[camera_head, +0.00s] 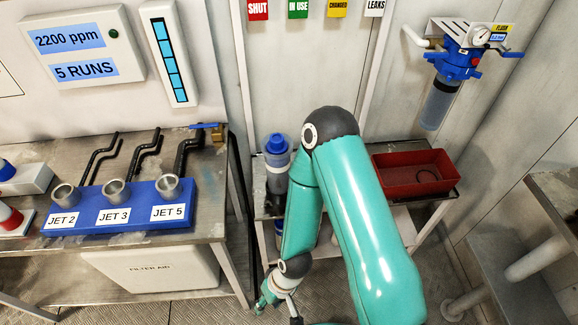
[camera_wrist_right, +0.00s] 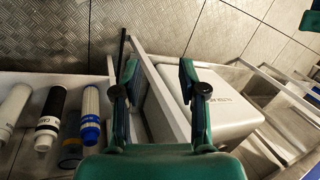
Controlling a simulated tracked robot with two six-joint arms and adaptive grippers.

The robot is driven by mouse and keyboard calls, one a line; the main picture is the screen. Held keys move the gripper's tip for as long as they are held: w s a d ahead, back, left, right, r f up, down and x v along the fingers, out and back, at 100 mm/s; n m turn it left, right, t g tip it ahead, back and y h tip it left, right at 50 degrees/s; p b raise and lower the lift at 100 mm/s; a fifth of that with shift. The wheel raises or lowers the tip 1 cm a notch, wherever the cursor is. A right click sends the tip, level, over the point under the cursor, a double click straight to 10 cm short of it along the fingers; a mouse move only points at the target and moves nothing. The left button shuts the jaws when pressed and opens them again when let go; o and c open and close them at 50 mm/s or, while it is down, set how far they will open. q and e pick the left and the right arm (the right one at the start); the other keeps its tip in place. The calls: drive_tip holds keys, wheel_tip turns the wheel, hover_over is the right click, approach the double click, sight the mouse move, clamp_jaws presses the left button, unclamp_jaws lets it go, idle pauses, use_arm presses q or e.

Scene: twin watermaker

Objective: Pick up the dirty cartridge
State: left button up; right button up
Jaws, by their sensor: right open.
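My right gripper (camera_head: 276,298) is low in the head view, between the bench and the cart, partly cut off by the frame's lower edge. In the right wrist view its jaws (camera_wrist_right: 158,72) are apart with nothing held between them. To their left in that view lie a white cartridge (camera_wrist_right: 13,106), one with a dark band (camera_wrist_right: 50,112) and a pleated one with a blue end (camera_wrist_right: 90,112). A darker item with a brownish ring (camera_wrist_right: 70,155) lies below them. I cannot tell which is the dirty cartridge. My left gripper is not seen.
A blue-topped canister (camera_head: 276,151) and red tray (camera_head: 412,177) stand on the cart. A blue filter housing (camera_head: 450,66) hangs on the wall. The bench carries a blue jet block (camera_head: 140,213). A white box (camera_wrist_right: 222,100) is right of the jaws in the wrist view.

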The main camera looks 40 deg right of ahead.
drive_tip(key=shift+w+a, duration=0.15)
drive_tip(key=shift+w, duration=0.15)
